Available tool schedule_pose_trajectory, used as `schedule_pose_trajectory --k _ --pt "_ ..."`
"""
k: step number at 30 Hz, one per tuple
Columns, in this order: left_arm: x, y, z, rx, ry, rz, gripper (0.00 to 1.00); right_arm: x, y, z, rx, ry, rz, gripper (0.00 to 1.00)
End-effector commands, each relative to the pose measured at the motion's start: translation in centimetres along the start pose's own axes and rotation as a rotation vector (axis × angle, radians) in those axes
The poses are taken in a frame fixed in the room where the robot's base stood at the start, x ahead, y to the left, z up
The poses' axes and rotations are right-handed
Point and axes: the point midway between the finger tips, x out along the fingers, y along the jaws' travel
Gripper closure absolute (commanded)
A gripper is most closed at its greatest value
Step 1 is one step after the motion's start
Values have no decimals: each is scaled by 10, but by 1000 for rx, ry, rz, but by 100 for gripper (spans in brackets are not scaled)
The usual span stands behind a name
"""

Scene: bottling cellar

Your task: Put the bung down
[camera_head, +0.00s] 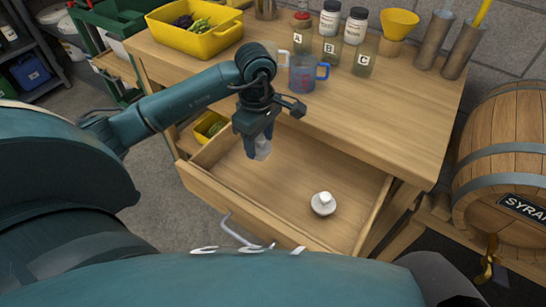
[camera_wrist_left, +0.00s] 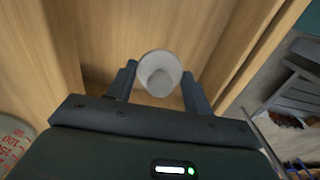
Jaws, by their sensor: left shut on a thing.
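My left gripper (camera_head: 259,146) is shut on a pale grey bung (camera_head: 262,150) and points down over the open drawer. In the left wrist view the bung (camera_wrist_left: 159,73) sits between the two fingers (camera_wrist_left: 158,88), its round wider end showing. The open wooden drawer (camera_head: 230,208) sticks out from the front of the wooden bench (camera_head: 395,118). Whether the bung touches the drawer floor I cannot tell. My right gripper is not in view.
A white knobbed object (camera_head: 323,203) lies in the drawer's right part; the floor around it is bare. A measuring jug (camera_head: 307,74), labelled bottles (camera_head: 362,60) and a yellow tub (camera_head: 205,38) stand on the bench. A barrel (camera_head: 505,150) is at the right.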

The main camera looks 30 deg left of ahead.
Motion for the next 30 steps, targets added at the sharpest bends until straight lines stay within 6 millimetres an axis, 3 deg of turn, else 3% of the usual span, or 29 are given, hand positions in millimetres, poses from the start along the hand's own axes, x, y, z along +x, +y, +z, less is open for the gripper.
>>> schedule_pose_trajectory --k 3,11,16,28,29,30 --pt "24 -1 0 0 -1 -4 71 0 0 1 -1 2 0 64" --pt "46 0 1 3 -2 -1 71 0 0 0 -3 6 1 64" --pt "71 -1 1 3 -2 -2 71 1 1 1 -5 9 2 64" --pt "79 0 0 4 0 1 71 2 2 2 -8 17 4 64" --pt "79 0 0 4 0 1 48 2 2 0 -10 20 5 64" --pt "78 0 0 4 0 1 45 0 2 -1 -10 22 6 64"
